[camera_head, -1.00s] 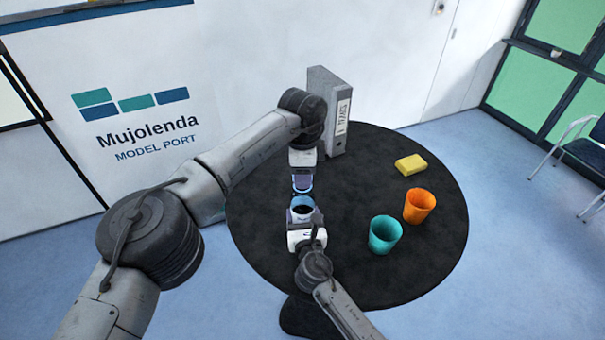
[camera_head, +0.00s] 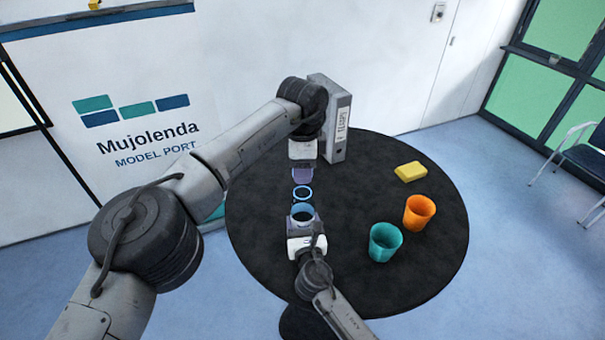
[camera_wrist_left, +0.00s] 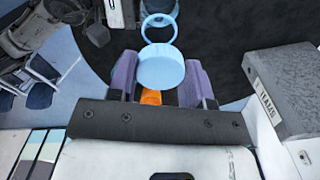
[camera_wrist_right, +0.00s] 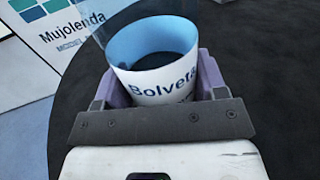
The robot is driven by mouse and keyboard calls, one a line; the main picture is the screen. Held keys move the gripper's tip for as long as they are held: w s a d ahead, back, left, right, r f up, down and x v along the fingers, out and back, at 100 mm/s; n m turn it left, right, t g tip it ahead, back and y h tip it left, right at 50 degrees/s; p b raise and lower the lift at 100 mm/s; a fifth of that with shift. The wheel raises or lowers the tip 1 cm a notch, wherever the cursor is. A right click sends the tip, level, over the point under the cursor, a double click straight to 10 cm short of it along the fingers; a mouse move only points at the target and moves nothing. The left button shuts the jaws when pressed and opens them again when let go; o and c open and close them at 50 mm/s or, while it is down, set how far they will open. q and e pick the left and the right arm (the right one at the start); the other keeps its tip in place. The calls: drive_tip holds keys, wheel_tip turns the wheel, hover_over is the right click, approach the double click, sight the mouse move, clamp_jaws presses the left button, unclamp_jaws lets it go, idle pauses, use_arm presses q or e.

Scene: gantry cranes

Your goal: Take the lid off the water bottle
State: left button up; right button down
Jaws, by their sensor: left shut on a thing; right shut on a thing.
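The water bottle (camera_wrist_right: 162,88) is white with dark "Bolveta" lettering. The right wrist view shows its open top and light blue inside. My right gripper (camera_head: 303,222) is shut around the bottle, which also shows in the head view (camera_head: 302,213). The lid (camera_wrist_left: 160,70) is a light blue disc with a loop (camera_wrist_left: 159,28) on it. My left gripper (camera_wrist_left: 162,85) is shut on the lid. In the head view the loop (camera_head: 302,192) shows between the left fingers and the bottle's mouth, apart from the bottle; the disc is mostly hidden there.
A round black table (camera_head: 400,255) lies below. A teal cup (camera_head: 385,242) and an orange cup (camera_head: 418,212) stand right of the bottle, with a yellow block (camera_head: 410,171) behind them. A grey binder (camera_head: 336,120) stands close to my left gripper at the back.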

drive_tip(key=shift+c, duration=0.5)
unclamp_jaws()
drive_tip(key=shift+s, duration=0.1)
